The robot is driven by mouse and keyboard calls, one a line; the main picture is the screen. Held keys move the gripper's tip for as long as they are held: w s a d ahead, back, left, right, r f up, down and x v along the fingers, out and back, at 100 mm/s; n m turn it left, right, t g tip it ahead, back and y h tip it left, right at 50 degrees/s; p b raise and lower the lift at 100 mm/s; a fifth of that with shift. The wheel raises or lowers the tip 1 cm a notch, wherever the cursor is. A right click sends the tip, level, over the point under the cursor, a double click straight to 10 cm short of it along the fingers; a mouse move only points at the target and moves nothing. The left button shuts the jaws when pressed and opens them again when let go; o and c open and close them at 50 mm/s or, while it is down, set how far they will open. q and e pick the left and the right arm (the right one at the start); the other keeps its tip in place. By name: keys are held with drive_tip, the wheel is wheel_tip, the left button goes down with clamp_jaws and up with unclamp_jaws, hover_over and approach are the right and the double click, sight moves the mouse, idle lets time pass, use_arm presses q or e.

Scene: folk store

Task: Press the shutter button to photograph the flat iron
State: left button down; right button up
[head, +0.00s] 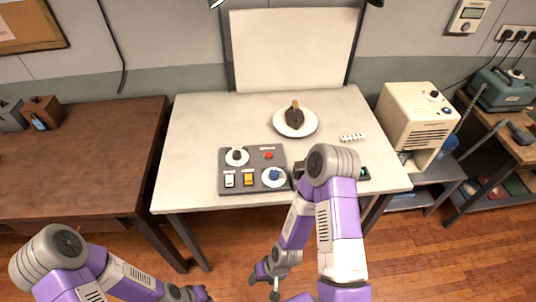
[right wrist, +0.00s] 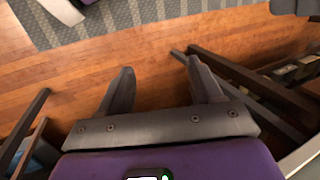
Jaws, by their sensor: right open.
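The flat iron (head: 294,116), dark with a brown handle, rests on a round white plate (head: 281,128) on the pale table. A grey control panel (head: 252,181) near the table's front carries a red button (head: 268,155), a black knob (head: 237,155), a blue knob (head: 274,174), a white switch (head: 230,180) and a yellow switch (head: 248,179). No label shows which one is the shutter. My right gripper (head: 263,287) is open and empty, low over the floor in front of the table; its spread fingers show in the right wrist view (right wrist: 158,88). My left gripper (head: 192,293) is at the bottom edge, partly cut off.
My right arm hides the table's front right, where a dark device with a green light (head: 364,173) partly shows. A small white strip (head: 352,137) lies behind it. A white backdrop (head: 290,50) stands behind the table. A cream machine (head: 418,118) stands right, a brown table (head: 80,150) left.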

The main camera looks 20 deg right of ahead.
clamp_jaws()
idle(0.3)
idle(1.4)
